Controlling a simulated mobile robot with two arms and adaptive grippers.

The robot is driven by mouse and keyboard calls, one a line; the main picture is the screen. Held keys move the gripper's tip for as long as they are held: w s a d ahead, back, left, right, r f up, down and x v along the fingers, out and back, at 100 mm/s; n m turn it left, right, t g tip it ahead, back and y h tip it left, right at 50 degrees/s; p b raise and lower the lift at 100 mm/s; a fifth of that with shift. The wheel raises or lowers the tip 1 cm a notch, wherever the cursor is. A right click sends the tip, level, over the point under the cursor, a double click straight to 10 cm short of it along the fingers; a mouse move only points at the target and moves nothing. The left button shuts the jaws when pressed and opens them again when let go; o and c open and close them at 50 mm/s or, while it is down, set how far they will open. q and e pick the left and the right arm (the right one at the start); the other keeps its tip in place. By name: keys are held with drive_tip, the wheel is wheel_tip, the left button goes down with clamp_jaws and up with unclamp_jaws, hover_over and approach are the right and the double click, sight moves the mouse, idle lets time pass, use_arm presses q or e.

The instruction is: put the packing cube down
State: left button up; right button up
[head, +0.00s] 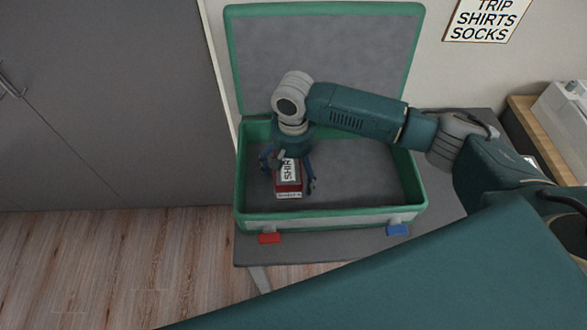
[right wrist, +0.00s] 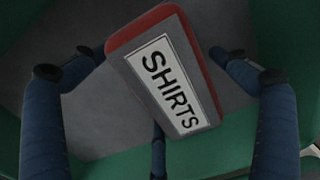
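The packing cube (head: 289,187) is a small red and grey block with a white label reading SHIRTS. It is inside the left part of the open green suitcase (head: 330,223), which has a grey lining. In the right wrist view the cube (right wrist: 165,72) lies between my blue fingers, with the label facing the camera. My right gripper (head: 288,174) reaches down over the cube. Its fingers are spread around it, with narrow gaps beside it. The cube's underside is hidden, so I cannot tell whether it touches the suitcase floor. My left gripper is not in view.
The suitcase stands on a grey table (head: 450,203), its lid (head: 325,55) raised at the back. A sign (head: 487,18) reads TRIP SHIRTS SOCKS. The suitcase's right half is empty below my arm.

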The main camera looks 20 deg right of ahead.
wheel_tip(320, 180, up, 12)
drive_tip(key=shift+r, duration=0.15)
idle(0.6)
